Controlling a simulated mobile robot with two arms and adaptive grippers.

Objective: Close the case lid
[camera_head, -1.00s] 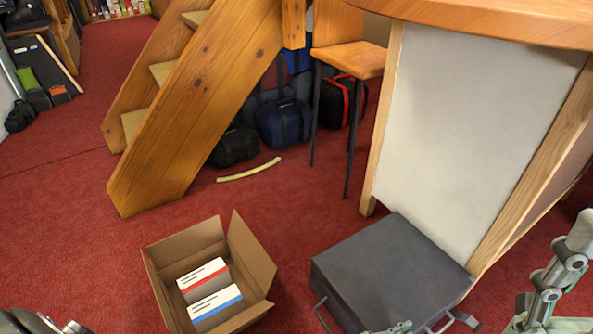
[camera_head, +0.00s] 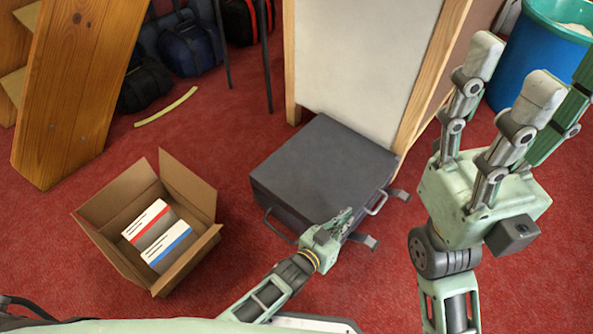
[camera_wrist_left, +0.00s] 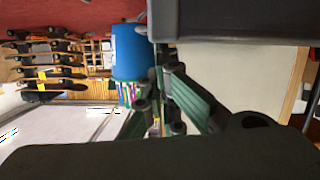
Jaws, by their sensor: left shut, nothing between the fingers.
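The dark grey case (camera_head: 320,165) lies flat on the red carpet with its lid down; I cannot tell whether a small gap remains. In the left wrist view the case (camera_wrist_left: 235,22) fills the top, above the gripper's fingers (camera_wrist_left: 160,88). My right gripper (camera_head: 528,85) is raised at the right, fingers up, spread open and empty, apart from the case.
An open cardboard box (camera_head: 190,190) with two white packs stands left of the case. A white panel with wooden edges (camera_head: 365,60) stands right behind the case. A blue bin (camera_head: 530,60) is at the back right. Carpet between box and case is clear.

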